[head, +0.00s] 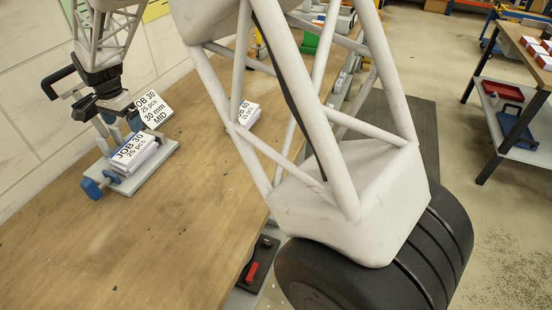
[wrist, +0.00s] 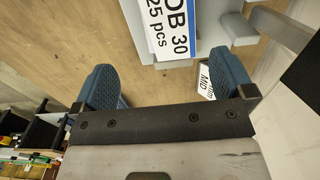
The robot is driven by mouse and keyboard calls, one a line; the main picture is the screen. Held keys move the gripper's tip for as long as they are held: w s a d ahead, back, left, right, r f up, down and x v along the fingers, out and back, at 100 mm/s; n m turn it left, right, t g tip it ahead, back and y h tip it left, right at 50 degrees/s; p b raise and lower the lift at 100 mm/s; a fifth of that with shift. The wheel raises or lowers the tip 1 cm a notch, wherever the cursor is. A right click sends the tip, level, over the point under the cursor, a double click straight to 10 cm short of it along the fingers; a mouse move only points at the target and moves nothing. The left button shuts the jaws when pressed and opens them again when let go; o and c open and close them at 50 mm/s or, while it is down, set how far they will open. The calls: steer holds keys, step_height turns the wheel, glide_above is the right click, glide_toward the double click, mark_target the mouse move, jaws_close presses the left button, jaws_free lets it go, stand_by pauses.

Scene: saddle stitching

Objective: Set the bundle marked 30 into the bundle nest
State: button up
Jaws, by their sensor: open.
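The bundle marked JOB 30, 25 pcs (head: 132,151) lies in a grey fixture with a blue knob (head: 115,184), which looks like the bundle nest, on the left of the bench. Its label also shows at the top of the wrist view (wrist: 168,30). My gripper (head: 122,122) is just behind the bundle in the head view. In the wrist view its two blue fingers (wrist: 166,70) are spread wide with nothing between them, and the bundle lies beyond their tips. I cannot tell exactly how deeply the bundle is seated.
A placard reading JOB 30, 25 pcs, 30 mm, MID (head: 154,110) stands behind the fixture, close to my gripper. Another labelled bundle (head: 248,114) lies farther right, partly behind my arm. The wooden bench (head: 90,250) is clear in front. A trolley (head: 508,110) stands at right.

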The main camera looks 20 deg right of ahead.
steer(key=s+d+r+n+t, duration=0.1)
steer(key=s+d+r+n, duration=0.1)
steer(key=s+d+r, duration=0.6)
steer(key=s+d+r+n, duration=0.2)
steer(key=s+d+r, duration=0.2)
steer(key=s+d, duration=0.8)
steer(key=s+d+n, duration=0.1)
steer(key=s+d, duration=0.3)
steer(key=s, duration=0.4)
steer(key=s+d+f+n+t, duration=0.1)
steer(key=s+d, duration=0.3)
steer(key=s, duration=0.4)
steer(key=s+d+f+n, duration=0.1)
steer(key=s+d, duration=0.3)
steer(key=s, duration=0.4)
steer(key=shift+d+f+n+t, duration=0.15)
steer(key=shift+n+t, duration=0.15)
steer(key=shift+n, duration=0.5)
steer(key=shift+c, duration=0.2)
